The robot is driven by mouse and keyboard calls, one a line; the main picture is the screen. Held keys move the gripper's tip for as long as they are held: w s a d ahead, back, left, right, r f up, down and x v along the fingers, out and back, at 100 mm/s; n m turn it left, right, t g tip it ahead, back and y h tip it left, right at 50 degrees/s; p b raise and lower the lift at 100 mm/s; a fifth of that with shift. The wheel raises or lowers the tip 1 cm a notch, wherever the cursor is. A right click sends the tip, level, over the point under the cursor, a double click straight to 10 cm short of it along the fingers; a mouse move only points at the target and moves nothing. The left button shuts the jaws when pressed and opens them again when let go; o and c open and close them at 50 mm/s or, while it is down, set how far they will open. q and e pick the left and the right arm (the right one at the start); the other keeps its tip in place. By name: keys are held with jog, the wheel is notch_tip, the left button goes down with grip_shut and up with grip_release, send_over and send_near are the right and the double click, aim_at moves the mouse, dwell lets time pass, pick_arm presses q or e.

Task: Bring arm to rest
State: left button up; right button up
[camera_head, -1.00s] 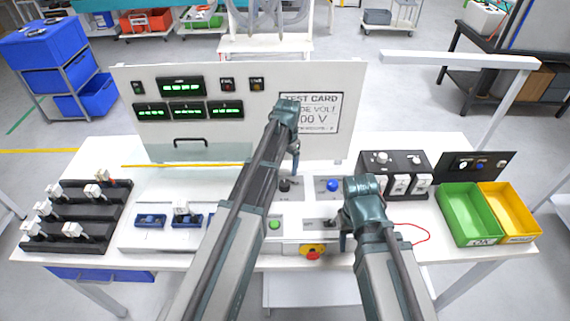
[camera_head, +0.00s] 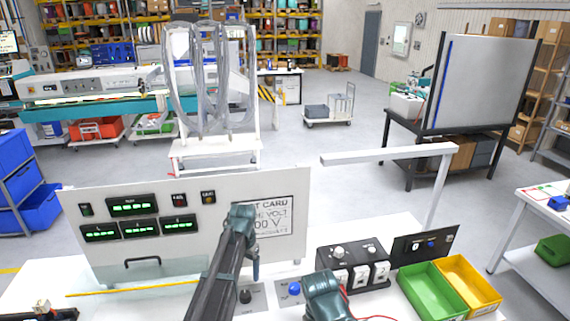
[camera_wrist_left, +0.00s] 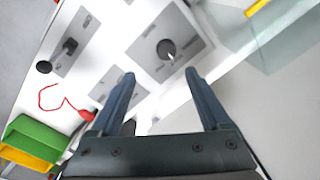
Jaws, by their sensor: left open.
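My left gripper (camera_head: 256,268) is in front of the white test panel (camera_head: 280,183), above the table and pointing down. In the left wrist view its two fingers (camera_wrist_left: 160,80) are spread apart, with nothing between them. Below them are a dark knob (camera_wrist_left: 167,49) on a grey plate and a red button or plug (camera_wrist_left: 87,114). My right arm's end (camera_head: 325,293) is at the bottom of the head view, left of the green bin. Its fingers are hidden or cut off, so their opening does not show.
A black switch box (camera_head: 337,252), a green bin (camera_head: 427,300) and a yellow bin (camera_head: 461,274) stand on the right of the table. A white overhead bar (camera_head: 385,154) rises behind them. A blue button (camera_head: 294,289) is between the arms. Open floor lies beyond the table.

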pick_arm(q)
jog(key=s+d+f+b, duration=0.2)
jog(key=s, duration=0.2)
jog(key=s+d+f+b, duration=0.3)
jog(key=s, duration=0.1)
jog(key=s+d+f+b, duration=0.2)
jog(key=s+d+f, duration=0.1)
jog(key=s, duration=0.1)
jog(key=shift+s+f, duration=0.15)
jog(key=shift+s, duration=0.25)
jog(key=s+d+f+b, duration=0.3)
jog(key=s+f+b, duration=0.1)
jog(key=s, duration=0.6)
jog(key=shift+d+f+n+y+b, duration=0.3)
jog(key=shift+d+f+y+b, duration=0.1)
jog(key=shift+b, duration=0.1)
pick_arm(e)
notch_tip(320, 180, down, 13)
jog(key=shift+f, duration=0.1)
